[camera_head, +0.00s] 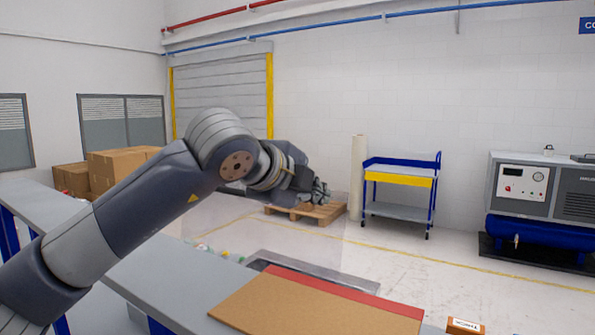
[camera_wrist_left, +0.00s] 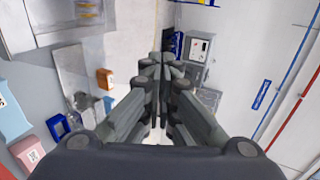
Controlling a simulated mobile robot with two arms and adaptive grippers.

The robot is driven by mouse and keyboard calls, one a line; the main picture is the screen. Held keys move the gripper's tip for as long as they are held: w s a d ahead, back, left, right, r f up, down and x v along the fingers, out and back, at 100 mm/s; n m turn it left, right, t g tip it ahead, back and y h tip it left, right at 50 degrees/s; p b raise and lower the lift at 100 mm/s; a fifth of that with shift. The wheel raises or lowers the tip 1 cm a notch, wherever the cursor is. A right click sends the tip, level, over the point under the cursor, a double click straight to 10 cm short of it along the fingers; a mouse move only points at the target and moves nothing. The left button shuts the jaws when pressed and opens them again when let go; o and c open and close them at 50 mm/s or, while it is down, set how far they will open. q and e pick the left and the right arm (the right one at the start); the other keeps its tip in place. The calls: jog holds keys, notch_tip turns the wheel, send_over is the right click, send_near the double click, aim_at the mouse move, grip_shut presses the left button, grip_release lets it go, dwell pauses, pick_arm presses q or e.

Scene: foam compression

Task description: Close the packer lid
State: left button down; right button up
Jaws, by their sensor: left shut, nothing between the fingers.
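A faint see-through panel (camera_head: 290,228), which looks like the packer lid, stands raised behind the table edge in the head view. Below it is a grey frame with a dark opening (camera_head: 258,264), apparently the packer, partly hidden by the brown board. My left gripper (camera_head: 320,192) is at the upper part of the panel. I cannot tell whether it touches the panel. Its fingers (camera_wrist_left: 160,66) are together and empty in the left wrist view. My right gripper is not in view.
A brown board (camera_head: 315,307) with a red strip (camera_head: 345,290) lies at the front. A small orange box (camera_head: 465,326) is to its right. The grey table (camera_head: 170,283) runs along the left. A pallet (camera_head: 305,212), blue cart (camera_head: 400,210) and compressor (camera_head: 540,235) stand farther back.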

pick_arm(q)
jog(key=shift+w+d+f+p, duration=0.2)
jog(key=shift+w+d+p, duration=0.3)
jog(key=shift+w, duration=0.35)
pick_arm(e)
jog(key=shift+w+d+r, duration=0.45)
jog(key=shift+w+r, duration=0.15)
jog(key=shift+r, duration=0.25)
pick_arm(q)
jog(key=shift+r, duration=0.1)
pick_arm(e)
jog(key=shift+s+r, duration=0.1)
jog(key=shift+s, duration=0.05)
